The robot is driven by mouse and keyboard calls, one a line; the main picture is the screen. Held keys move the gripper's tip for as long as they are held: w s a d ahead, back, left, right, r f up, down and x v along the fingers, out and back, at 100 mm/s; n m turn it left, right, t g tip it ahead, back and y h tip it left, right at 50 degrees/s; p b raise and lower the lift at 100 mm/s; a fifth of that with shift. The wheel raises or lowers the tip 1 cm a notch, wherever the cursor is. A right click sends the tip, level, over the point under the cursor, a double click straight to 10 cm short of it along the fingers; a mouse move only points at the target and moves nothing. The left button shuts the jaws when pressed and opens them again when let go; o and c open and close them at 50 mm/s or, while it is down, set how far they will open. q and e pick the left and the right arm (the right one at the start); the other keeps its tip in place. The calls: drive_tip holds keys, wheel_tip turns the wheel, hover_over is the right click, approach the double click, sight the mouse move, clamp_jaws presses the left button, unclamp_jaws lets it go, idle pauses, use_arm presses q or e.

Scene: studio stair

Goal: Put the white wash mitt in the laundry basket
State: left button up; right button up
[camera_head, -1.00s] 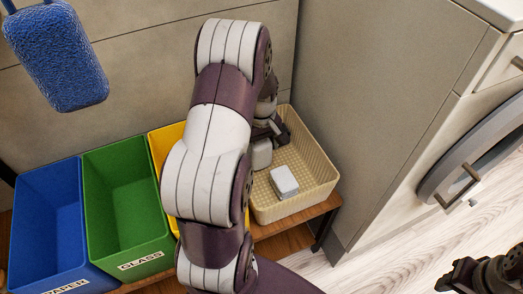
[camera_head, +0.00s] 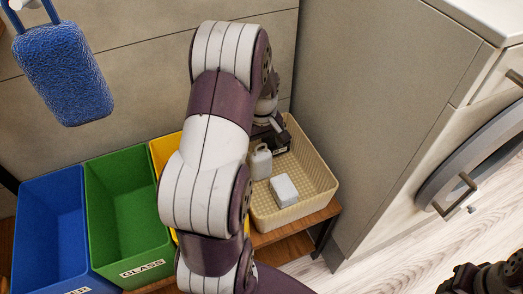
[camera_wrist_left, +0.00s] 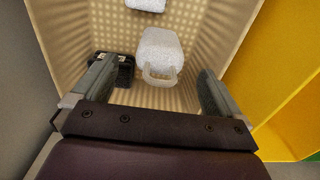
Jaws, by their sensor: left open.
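The white wash mitt (camera_head: 260,163) lies inside the beige laundry basket (camera_head: 303,209), near its left side. In the left wrist view the mitt (camera_wrist_left: 160,50) shows with its loop toward me, on the basket's floor (camera_wrist_left: 165,97). My left gripper (camera_head: 274,130) is over the basket, partly hidden behind my own arm in the head view. In the wrist view its two fingers (camera_wrist_left: 155,80) are spread wide, with nothing gripped between them. My right gripper (camera_head: 462,280) is at the bottom right corner, away from the basket; its jaws are not clear.
A white block (camera_head: 284,190) and a dark item (camera_head: 281,148) also lie in the basket. Blue (camera_head: 48,225), green (camera_head: 125,210) and yellow (camera_head: 160,150) bins stand left of it. A blue mitt (camera_head: 65,75) hangs at upper left. A cabinet (camera_head: 370,120) stands close on the right.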

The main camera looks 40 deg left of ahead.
sight(262, 154)
use_arm(q)
wheel_tip(262, 154, up, 7)
drive_tip(key=p, duration=0.1)
drive_tip(key=shift+p, duration=0.3)
use_arm(e)
wheel_tip(262, 154, up, 3)
drive_tip(key=shift+f, duration=0.2)
